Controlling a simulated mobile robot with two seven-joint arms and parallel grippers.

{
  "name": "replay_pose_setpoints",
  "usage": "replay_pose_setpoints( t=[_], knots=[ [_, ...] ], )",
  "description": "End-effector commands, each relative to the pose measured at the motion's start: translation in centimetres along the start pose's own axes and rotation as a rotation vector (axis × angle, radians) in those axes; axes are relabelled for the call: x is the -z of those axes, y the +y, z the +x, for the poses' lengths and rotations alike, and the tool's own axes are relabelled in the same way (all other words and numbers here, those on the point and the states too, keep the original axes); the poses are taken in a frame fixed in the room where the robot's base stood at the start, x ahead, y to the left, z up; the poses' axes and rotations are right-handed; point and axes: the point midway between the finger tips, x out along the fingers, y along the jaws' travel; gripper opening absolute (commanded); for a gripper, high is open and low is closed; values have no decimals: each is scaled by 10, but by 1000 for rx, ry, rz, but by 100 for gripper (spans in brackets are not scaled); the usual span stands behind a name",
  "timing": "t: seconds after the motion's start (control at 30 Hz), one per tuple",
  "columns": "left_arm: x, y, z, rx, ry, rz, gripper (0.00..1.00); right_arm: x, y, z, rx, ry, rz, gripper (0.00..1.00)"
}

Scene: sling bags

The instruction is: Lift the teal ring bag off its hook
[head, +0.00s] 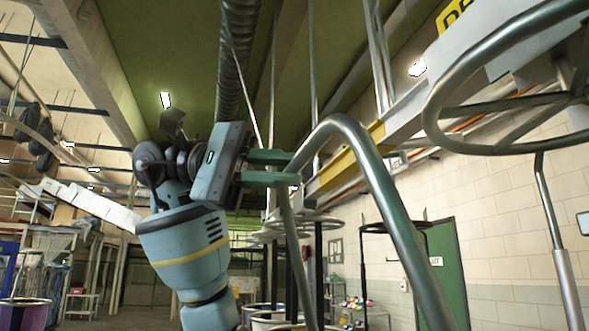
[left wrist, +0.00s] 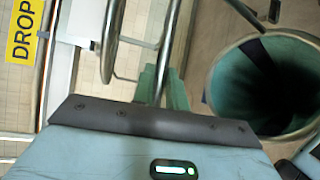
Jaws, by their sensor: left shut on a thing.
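My left gripper (head: 295,168) is raised in the middle of the head view, its two green fingers pointing right. They are shut on one leg of a bent metal tube (head: 398,235), which arches over like an upside-down U. The left wrist view shows the same fingers (left wrist: 163,88) with the tube between them. A round bag with a teal inside and a metal ring rim, the teal ring bag (left wrist: 232,88), is right of the fingers there, open toward the camera. I cannot tell whether the tube belongs to this bag. No hook can be made out clearly. My right gripper is not in view.
A large spoked metal ring (head: 435,125) hangs at the upper right, close to the tube. A dark round stand (head: 392,228) and several ring-topped bags are farther back. A green door (head: 447,270) is in the back wall.

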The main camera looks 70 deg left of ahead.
Motion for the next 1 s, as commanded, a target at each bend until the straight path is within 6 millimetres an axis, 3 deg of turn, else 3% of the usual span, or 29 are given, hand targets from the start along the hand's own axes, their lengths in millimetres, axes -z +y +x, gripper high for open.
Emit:
replay_pose_setpoints(
  t=[1.0],
  knots=[
    [-37,-13,-54,-4,-2,2,0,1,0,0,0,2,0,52]
  ],
)
